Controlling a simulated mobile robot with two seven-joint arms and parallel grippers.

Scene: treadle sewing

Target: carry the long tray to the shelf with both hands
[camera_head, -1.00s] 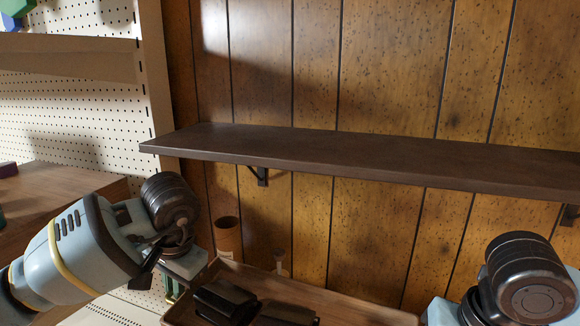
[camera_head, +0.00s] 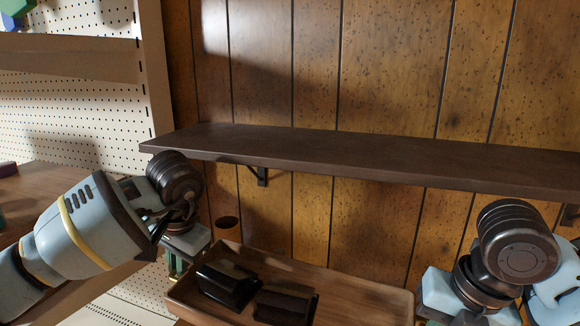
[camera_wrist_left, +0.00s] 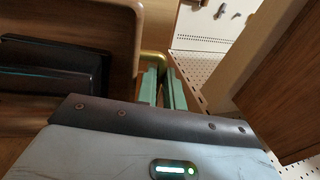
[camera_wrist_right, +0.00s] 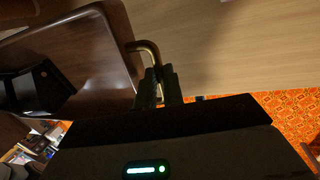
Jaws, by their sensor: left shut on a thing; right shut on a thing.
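The long brown wooden tray (camera_head: 345,287) is held up below the dark shelf (camera_head: 370,158) on the panelled wall. Two black objects (camera_head: 228,284) (camera_head: 285,304) lie in it. My left gripper (camera_head: 175,262) is at the tray's left end; in the left wrist view its green fingers (camera_wrist_left: 160,88) are shut on a brass handle (camera_wrist_left: 153,58). My right gripper is mostly hidden in the head view behind its own wrist. In the right wrist view its fingers (camera_wrist_right: 161,85) are shut on the brass handle (camera_wrist_right: 146,47) at the other end. The tray looks about level.
The visible shelf top is bare. A black bracket (camera_head: 259,176) sits under it.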

